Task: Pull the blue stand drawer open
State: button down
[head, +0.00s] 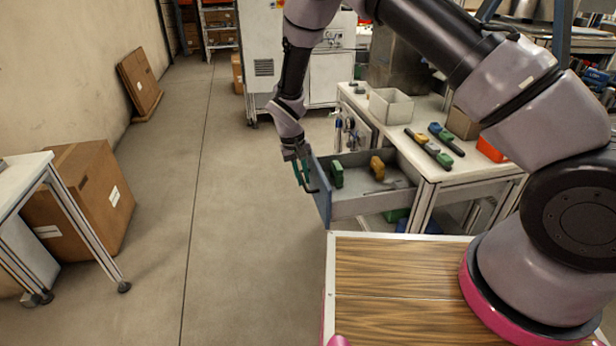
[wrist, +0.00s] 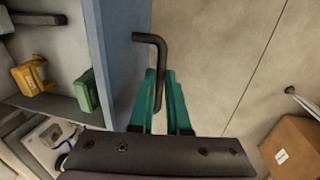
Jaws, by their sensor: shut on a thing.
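The blue stand drawer (head: 321,192) is pulled out from the white workbench, and its inside shows. Its blue front also stands at the left of the wrist view (wrist: 98,40). My gripper (head: 303,175) is at the outer side of this front. In the wrist view its teal fingers (wrist: 160,100) are shut on the black bent handle (wrist: 152,42). A green item (head: 336,174) and a yellow item (head: 377,167) lie in the drawer. They show in the wrist view too, green (wrist: 86,91) and yellow (wrist: 34,77). Where the handle joins the front is hidden.
The bench top (head: 430,113) holds a light open bin (head: 391,106) and several tools. My wooden-topped base is in front. The floor left of the drawer is clear.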

jog(key=c, duration=0.9)
grip_release()
jog(key=r, duration=0.3)
jog(key=a+r, duration=0.1)
jog(key=r, duration=0.3)
jog(key=a+r, duration=0.1)
jog(key=r, duration=0.2)
jog(key=shift+s+r, duration=0.3)
jog(key=shift+r, duration=0.05)
jog(key=d+r+m+t+y, duration=0.1)
jog(key=d+r+m+y, duration=0.1)
jog(key=d+r, duration=0.85)
jog(key=d+r+m+y, duration=0.1)
jog(key=d+r+m, duration=0.1)
jog(key=d+r, duration=0.9)
jog(key=s+d+r+m+t, duration=0.1)
jog(key=s+d+r+t, duration=0.1)
jog(key=s+d+r, duration=0.2)
jog(key=s+d+r+m+t, duration=0.1)
jog(key=s+d+r, duration=0.3)
jog(key=s, duration=0.5)
jog(key=s+d+r+m+t+y, duration=0.1)
jog(key=s+d+r+t, duration=0.1)
jog(key=s+d+r, duration=0.3)
jog(key=shift+s+r+m+t, duration=0.3)
jog(key=shift+s+r, duration=0.55)
